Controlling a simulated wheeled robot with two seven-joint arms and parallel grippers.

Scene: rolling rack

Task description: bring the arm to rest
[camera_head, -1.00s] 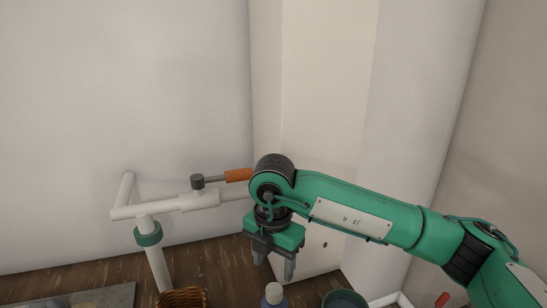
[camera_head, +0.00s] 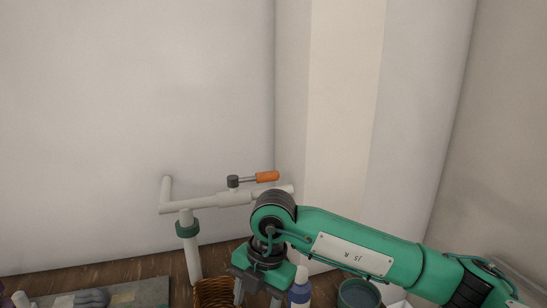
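My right arm, green with dark joints, comes in from the right in the head view. Its gripper (camera_head: 257,293) points down at the bottom edge, between the wicker basket (camera_head: 212,290) and a white-capped bottle (camera_head: 300,289). Its two grey fingers are apart, and I see nothing held between them. The lowest part of the fingers is at the frame's edge. My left gripper is not in view.
A white pipe rack (camera_head: 190,258) with a green collar stands left of the arm. A teal pot (camera_head: 359,294) is right of the bottle. A grey mat (camera_head: 150,292) lies at lower left. Pale walls are behind.

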